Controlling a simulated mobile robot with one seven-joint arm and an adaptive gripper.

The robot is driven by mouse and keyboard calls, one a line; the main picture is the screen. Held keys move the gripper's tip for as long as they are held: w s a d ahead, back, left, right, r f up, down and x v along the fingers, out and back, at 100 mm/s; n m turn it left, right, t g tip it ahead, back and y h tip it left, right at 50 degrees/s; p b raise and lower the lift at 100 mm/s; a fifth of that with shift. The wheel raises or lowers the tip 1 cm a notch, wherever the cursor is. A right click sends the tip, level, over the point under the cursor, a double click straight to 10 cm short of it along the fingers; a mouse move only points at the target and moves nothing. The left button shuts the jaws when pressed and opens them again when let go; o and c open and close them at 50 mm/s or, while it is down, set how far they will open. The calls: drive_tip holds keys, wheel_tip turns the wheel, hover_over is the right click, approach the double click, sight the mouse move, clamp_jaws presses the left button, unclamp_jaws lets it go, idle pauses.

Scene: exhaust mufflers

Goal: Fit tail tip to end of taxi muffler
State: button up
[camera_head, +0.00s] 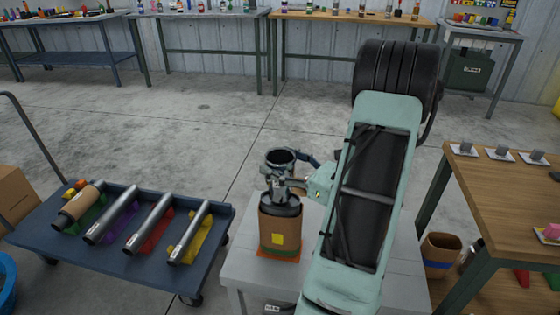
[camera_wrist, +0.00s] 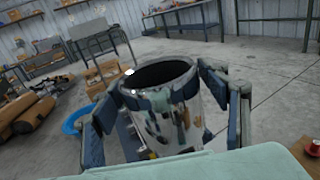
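A brown-wrapped cylinder with a yellow square label (camera_head: 278,239), seemingly the taxi muffler, stands upright on an orange base on the small grey table. Its dark top end partly shows beneath my gripper. My gripper (camera_head: 288,184) is above it, its fingers around a shiny open-topped metal tube, seemingly the tail tip (camera_head: 281,158). In the wrist view the tube (camera_wrist: 165,110) stands between the two fingers of my gripper (camera_wrist: 163,92), whose pads lie against its sides. The tube's lower end is hidden, so I cannot tell whether it touches the muffler.
A dark blue cart (camera_head: 130,259) at left carries several metal pipes on coloured strips. A wooden table (camera_head: 510,195) is at right, with a brown bin (camera_head: 440,254) beside it. A blue tub (camera_wrist: 75,118) shows in the wrist view. Open concrete floor lies behind the grey table (camera_head: 246,265).

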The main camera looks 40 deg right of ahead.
drive_tip(key=shift+o, duration=0.8)
drive_tip(key=v, duration=1.2)
